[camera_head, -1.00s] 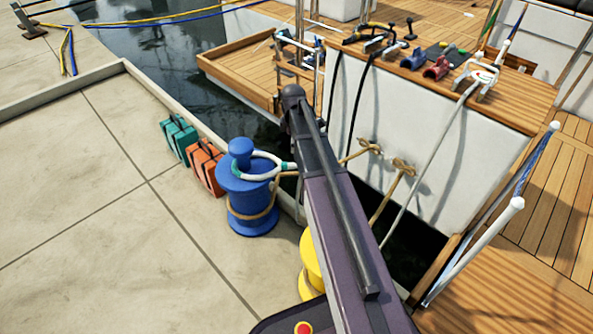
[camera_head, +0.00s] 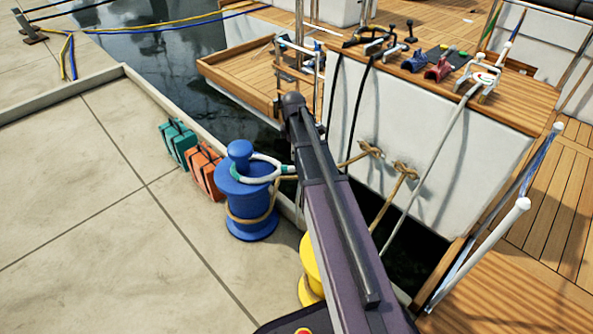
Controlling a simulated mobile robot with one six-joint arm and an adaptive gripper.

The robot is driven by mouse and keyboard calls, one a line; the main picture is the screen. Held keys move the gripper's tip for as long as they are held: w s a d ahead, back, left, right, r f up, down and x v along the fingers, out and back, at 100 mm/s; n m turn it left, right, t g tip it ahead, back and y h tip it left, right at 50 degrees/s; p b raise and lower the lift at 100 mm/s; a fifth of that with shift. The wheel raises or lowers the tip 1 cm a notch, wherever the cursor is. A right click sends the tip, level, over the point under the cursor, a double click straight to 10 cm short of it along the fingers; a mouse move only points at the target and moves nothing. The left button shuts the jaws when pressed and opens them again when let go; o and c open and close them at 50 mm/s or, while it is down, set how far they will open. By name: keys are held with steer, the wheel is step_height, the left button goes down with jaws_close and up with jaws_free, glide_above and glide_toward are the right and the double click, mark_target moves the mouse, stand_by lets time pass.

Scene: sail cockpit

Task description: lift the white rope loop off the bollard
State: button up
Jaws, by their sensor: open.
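The white rope loop (camera_head: 268,156), with teal patches, lies around the neck of the blue bollard (camera_head: 247,201). Its right side reaches out past the bollard's edge toward the water. A tan rope is wound around the bollard's lower body. My arm stands just right of the bollard and hides part of the gap behind it. My gripper does not show; the arm's visible upper end is above and right of the loop.
Teal (camera_head: 178,142) and orange (camera_head: 205,171) cases stand left of the bollard along the quay edge. A yellow bollard (camera_head: 309,268) is partly behind my arm. The boat's stern deck (camera_head: 500,98) holds several fittings and winches. Open concrete (camera_head: 110,220) lies left.

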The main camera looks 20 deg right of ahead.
mark_target(293, 166)
steer(key=shift+f+b, duration=3.8)
steer(key=shift+f, duration=0.3)
jaws_close()
steer(key=shift+r, duration=0.15)
steer(key=shift+s+r+p, duration=0.15)
steer(key=shift+r+p, duration=0.2)
steer(key=shift+p, duration=0.2)
steer(key=shift+r, duration=0.1)
steer(key=shift+a, duration=0.15)
